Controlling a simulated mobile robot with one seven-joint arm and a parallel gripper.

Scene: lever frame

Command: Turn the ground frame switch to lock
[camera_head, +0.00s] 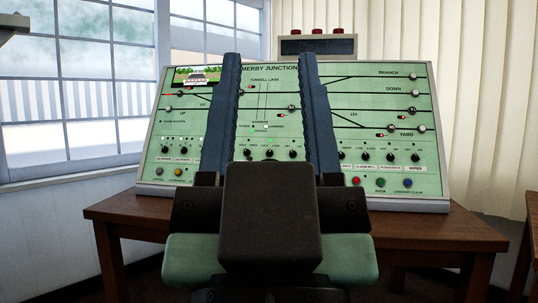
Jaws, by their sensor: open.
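A sloping green signal panel (375,110), headed MERBY JUNCTION, stands on a brown table. Small black rotary knobs run in a row along its lower part. A few knobs (269,153) show in the middle section, between my gripper's fingers. Their labels are too small to read surely, so I cannot tell which is the ground frame switch or how it is set. My gripper (277,60) points at the panel with its two long dark blue fingers apart and nothing between them. Its fingers and dark body hide strips of the panel and its lower middle edge. Contact with the panel cannot be told.
Coloured buttons (380,181) line the panel's bottom edge. The brown table (430,232) has a narrow bare strip in front of the panel. A box with red lamps (318,45) stands behind. A window is at left, pale blinds behind, and a wooden edge at far right.

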